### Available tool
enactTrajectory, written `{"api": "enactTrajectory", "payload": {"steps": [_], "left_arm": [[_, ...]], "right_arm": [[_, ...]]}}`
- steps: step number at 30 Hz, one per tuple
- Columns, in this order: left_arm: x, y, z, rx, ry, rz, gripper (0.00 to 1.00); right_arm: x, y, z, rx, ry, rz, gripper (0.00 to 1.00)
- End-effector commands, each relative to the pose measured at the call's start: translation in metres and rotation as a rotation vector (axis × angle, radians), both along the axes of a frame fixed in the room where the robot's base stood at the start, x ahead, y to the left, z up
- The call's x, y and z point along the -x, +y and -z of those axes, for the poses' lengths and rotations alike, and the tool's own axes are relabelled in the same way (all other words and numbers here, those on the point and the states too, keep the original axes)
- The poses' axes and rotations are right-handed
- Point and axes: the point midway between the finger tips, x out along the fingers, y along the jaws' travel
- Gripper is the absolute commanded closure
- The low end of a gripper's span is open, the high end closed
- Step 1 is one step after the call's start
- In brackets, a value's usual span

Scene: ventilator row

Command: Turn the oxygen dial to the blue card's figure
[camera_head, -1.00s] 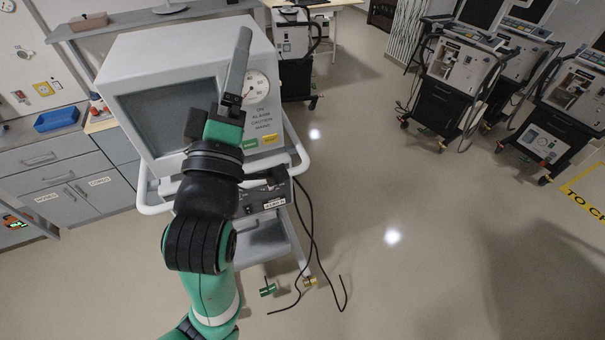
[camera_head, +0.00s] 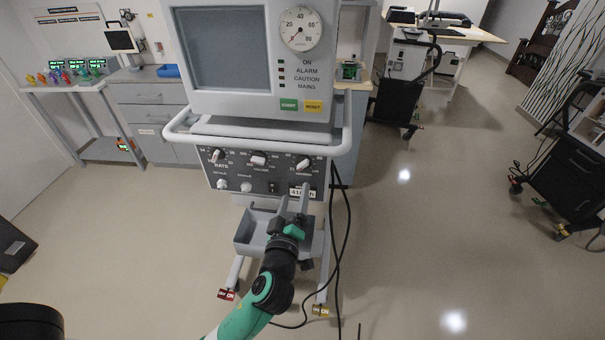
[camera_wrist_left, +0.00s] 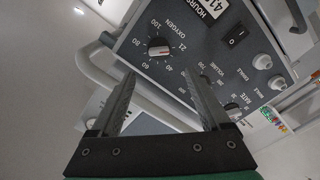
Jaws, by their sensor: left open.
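The oxygen dial (camera_head: 303,165) is the right-hand knob on the ventilator's dark control panel (camera_head: 258,186). In the left wrist view the dial (camera_wrist_left: 158,47) is a pale knob with a red mark, ringed by figures from 21 to 100. Its exact setting is too small to tell. My left gripper (camera_head: 294,194) is open and empty, below the dial in the head view. In the left wrist view its two fingers (camera_wrist_left: 158,76) point toward the panel, with the dial beyond and between them, apart from both. I cannot make out a blue card. My right gripper is not in view.
A pale rail (camera_head: 258,143) runs across the ventilator just above the panel. A grey tray (camera_head: 250,235) is below it. Black cables (camera_head: 341,240) hang at the right. A round gauge (camera_head: 300,29) sits beside the screen.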

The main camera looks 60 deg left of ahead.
Motion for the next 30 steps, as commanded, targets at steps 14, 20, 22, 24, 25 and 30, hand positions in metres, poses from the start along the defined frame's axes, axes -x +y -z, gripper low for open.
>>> {"api": "enactTrajectory", "payload": {"steps": [14, 20, 22, 24, 25, 30], "left_arm": [[-0.054, 0.077, -0.001, 0.000, -0.001, 0.001, 0.20], [-0.061, 0.087, -0.001, 0.001, -0.001, 0.003, 0.20], [-0.062, 0.087, -0.001, 0.000, -0.001, 0.004, 0.20], [-0.061, 0.087, -0.001, 0.000, -0.001, 0.004, 0.20], [-0.061, 0.087, -0.001, 0.000, -0.001, 0.004, 0.20], [-0.061, 0.086, 0.000, 0.000, -0.001, 0.004, 0.47]], "right_arm": [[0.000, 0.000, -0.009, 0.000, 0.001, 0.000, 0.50], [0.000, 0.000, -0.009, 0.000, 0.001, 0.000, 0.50], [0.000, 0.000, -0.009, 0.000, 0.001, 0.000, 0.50], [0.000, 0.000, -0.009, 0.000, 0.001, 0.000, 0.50], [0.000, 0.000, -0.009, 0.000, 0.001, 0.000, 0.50], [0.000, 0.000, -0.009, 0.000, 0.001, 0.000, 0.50]]}}
